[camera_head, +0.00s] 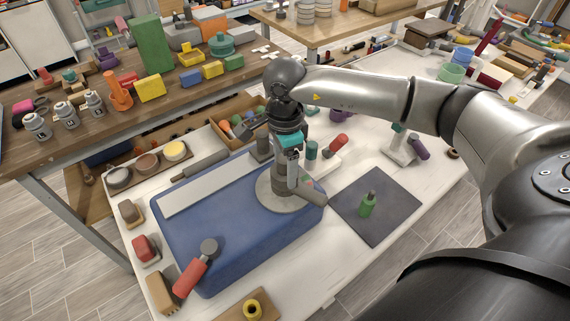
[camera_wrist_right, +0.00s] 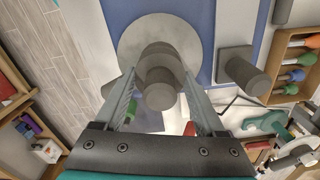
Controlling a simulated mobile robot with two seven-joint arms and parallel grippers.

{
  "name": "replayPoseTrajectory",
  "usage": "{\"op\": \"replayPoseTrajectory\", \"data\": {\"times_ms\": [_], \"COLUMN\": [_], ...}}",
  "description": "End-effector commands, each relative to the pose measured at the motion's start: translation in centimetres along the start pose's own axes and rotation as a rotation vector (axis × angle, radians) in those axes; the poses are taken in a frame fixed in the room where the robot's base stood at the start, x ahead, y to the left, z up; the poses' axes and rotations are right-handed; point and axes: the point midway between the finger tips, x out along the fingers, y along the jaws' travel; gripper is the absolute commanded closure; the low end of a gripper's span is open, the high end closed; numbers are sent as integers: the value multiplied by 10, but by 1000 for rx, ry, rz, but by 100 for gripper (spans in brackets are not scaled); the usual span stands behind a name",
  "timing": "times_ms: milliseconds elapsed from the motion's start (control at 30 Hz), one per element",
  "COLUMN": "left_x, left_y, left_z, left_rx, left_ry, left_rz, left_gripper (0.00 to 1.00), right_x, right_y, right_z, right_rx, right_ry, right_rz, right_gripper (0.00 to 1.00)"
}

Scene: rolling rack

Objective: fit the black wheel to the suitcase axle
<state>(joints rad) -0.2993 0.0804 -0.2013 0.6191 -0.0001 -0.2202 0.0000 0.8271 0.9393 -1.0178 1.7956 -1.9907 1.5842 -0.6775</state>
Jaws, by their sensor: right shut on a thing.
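The blue suitcase (camera_head: 235,247) lies flat on the white table. A pale grey round plate (camera_head: 268,197) is at its right end and also shows in the right wrist view (camera_wrist_right: 133,45). My right gripper (camera_head: 287,184) points down over this plate. Its fingers are shut on a dark grey stepped round piece (camera_wrist_right: 160,65), which I take to be the black wheel. This piece stands over the middle of the plate. The axle is hidden under it, and I cannot tell how far it sits down. My left gripper is not in view.
A red-handled tool (camera_head: 192,275) lies on the suitcase's near edge. A tool crate (camera_head: 222,134) and a dark cylinder on a block (camera_wrist_right: 240,70) are close by.

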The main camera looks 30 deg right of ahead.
Motion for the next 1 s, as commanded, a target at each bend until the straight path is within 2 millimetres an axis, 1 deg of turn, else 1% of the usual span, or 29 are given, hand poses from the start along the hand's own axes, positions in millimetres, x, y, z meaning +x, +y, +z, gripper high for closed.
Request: {"op": "replayPoseTrajectory", "data": {"times_ms": [67, 433, 467, 600, 700, 900, 1000], "left_x": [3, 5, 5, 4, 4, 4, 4], "left_y": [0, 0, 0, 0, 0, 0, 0], "left_z": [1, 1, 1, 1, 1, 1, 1], "left_rx": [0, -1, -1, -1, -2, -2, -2], "left_ry": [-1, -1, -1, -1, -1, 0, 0], "left_rz": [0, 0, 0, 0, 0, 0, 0], "left_gripper": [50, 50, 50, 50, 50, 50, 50], "right_x": [4, 6, 6, 5, 5, 4, 0], "right_y": [0, 0, 0, 0, 0, 0, 0], "right_z": [0, 0, 0, 0, 0, 0, 0], "right_rx": [0, 0, 0, 0, 0, 0, 0], "right_ry": [0, 0, 0, 0, 0, 0, -1], "right_rz": [0, 0, 1, 1, 0, 0, -2], "right_gripper": [100, 100, 24, 9, 0, 0, 0]}}
